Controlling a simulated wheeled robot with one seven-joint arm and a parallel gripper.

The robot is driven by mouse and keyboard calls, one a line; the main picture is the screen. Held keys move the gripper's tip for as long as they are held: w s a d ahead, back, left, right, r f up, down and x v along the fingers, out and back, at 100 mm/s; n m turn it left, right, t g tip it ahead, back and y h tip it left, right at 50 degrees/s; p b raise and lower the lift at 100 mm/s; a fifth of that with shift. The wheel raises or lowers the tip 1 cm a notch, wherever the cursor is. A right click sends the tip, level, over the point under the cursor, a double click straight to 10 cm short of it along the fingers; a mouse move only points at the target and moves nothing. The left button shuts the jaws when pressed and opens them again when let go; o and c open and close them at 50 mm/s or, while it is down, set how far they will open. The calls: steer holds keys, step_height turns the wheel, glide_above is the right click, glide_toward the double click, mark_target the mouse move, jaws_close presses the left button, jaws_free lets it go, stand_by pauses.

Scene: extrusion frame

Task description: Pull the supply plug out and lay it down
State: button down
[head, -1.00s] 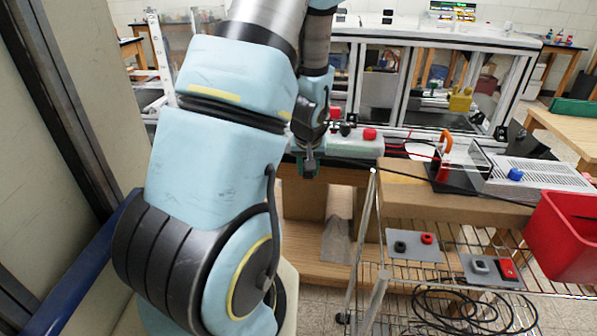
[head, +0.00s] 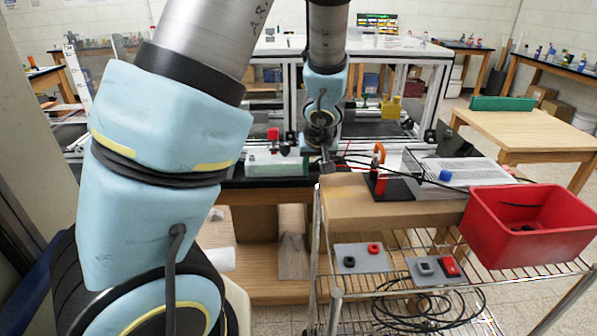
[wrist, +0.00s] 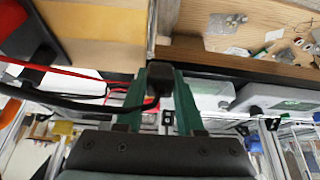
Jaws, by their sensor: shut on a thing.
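My gripper (wrist: 160,105) has green fingers shut on the black supply plug (wrist: 159,72) in the wrist view. A black cable runs from the plug to the left. In the head view my gripper (head: 325,160) hangs just right of a pale box (head: 273,165) with a red button, near the left end of the cart's brown top. The plug is too small and dark there to make out clearly. In the wrist view the plug shows apart from the pale boxes to its right, with no socket around it.
The brown cart top (head: 352,210) carries a black stand with an orange clip (head: 378,154) and a white mesh-covered unit (head: 455,170). A red bin (head: 500,232) hangs at the cart's right. Grey plates and coiled cable lie on the wire shelf below.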

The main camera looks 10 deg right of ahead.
steer(key=s+d+r, duration=0.4)
steer(key=d+r, duration=0.1)
steer(key=d, duration=0.3)
steer(key=shift+t, duration=0.3)
steer(key=shift+w+f+b, duration=0.15)
steer(key=shift+f+b, duration=1.55)
steer(key=shift+f, duration=1.5)
steer(key=shift+c, duration=2.2)
jaws_free()
steer(key=v, duration=1)
steer(key=shift+s+a+r, duration=0.2)
steer(key=shift+r, duration=0.15)
